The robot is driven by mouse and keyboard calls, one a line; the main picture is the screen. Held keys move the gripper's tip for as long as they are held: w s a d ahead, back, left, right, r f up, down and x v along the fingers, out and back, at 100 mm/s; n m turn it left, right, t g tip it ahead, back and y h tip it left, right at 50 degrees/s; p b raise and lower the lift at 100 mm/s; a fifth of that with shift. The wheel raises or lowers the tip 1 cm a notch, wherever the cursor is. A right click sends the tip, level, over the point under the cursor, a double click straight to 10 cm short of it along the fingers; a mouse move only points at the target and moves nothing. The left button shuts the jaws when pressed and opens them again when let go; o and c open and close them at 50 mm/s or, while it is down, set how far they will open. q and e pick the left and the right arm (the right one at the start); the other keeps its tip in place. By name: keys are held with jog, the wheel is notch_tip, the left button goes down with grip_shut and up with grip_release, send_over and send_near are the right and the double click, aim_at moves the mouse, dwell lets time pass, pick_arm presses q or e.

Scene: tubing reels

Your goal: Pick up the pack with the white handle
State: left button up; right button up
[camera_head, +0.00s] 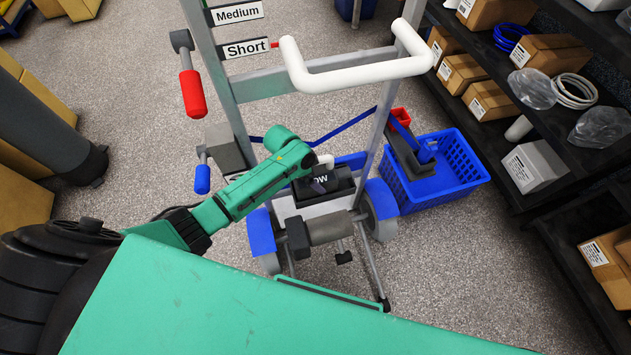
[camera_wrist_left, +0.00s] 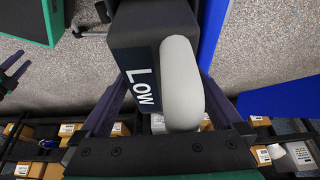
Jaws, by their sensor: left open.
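The pack (camera_head: 338,190) is a dark block with "LOW" lettering, seated low in the middle of the metal cart frame. Its white handle (camera_head: 325,161) is partly hidden by my left arm. In the left wrist view the pack (camera_wrist_left: 150,22) fills the top middle, and the pale rounded handle (camera_wrist_left: 181,85) points toward the gripper palm. My left gripper (camera_head: 317,174) is at the pack; in the left wrist view its open fingers (camera_wrist_left: 163,90) stand on either side of the handle, with gaps visible. The fingertips' contact with the pack is unclear.
The cart's large white push bar (camera_head: 350,75) rises above the pack. Blue wheel guards (camera_head: 381,198) flank it. A blue basket (camera_head: 445,185) stands to the right. Shelves with boxes (camera_head: 552,52) line the right side. Red (camera_head: 192,95) and blue (camera_head: 203,180) grips stick out left.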

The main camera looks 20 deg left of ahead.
pick_arm(q)
jog(key=shift+r, duration=0.1)
jog(key=c, duration=1.5)
jog(key=shift+w+r, duration=0.1)
jog(key=shift+w, duration=0.05)
grip_shut()
